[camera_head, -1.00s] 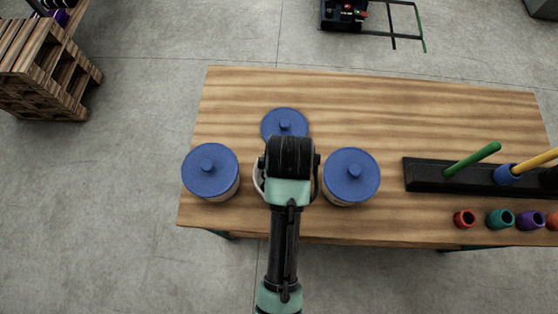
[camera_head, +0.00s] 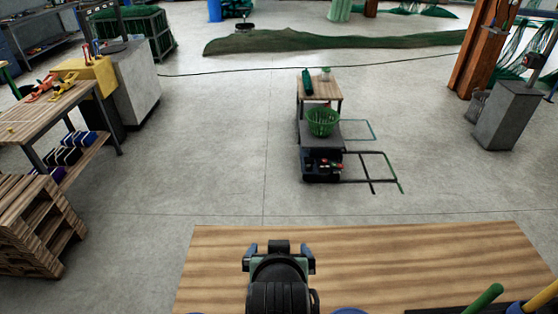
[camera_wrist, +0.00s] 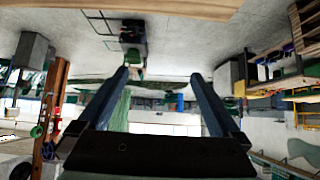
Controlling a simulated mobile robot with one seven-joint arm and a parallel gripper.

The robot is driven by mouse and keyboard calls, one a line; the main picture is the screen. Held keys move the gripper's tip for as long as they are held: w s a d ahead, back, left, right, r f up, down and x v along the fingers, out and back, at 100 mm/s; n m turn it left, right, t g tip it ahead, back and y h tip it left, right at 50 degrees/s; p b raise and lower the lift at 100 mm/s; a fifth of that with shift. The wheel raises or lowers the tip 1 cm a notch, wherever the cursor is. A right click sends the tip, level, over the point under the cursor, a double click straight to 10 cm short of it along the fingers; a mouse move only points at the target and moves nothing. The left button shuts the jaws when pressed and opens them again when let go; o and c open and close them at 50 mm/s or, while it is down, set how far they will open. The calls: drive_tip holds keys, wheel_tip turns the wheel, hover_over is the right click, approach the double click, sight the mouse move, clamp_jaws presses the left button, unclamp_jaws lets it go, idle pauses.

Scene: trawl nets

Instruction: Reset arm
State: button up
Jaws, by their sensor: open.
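My gripper (camera_head: 280,248) is raised over the wooden table (camera_head: 420,262) in the head view, with its blue fingers apart. In the wrist view my gripper (camera_wrist: 159,74) shows two dark blue fingers spread wide, with nothing between them but the distant room. The wrist picture is upside down, with the floor at the top. Only a sliver of a blue lid (camera_head: 350,311) shows at the head view's bottom edge, right of my arm. The other lidded jars are out of view or hidden.
A black rack with a green handle (camera_head: 484,298) and a yellow handle (camera_head: 541,297) stands at the table's right. Wooden crates (camera_head: 38,225) and a workbench (camera_head: 45,112) are at left. A cart with a green basket (camera_head: 322,122) stands beyond the table across open floor.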

wheel_tip(320, 180, up, 26)
drive_tip(key=w+r+t+b, duration=0.1)
drive_tip(key=w+t+b, duration=0.15)
drive_tip(key=t, duration=0.75)
drive_tip(key=s+r+t, duration=0.4)
drive_tip(key=s+r, duration=0.2)
drive_tip(key=r, duration=0.3)
drive_tip(key=s+r+t, duration=0.3)
drive_tip(key=s+r, duration=0.2)
drive_tip(key=r, duration=0.5)
drive_tip(key=shift+s+t+b, duration=0.4)
drive_tip(key=shift+f, duration=0.2)
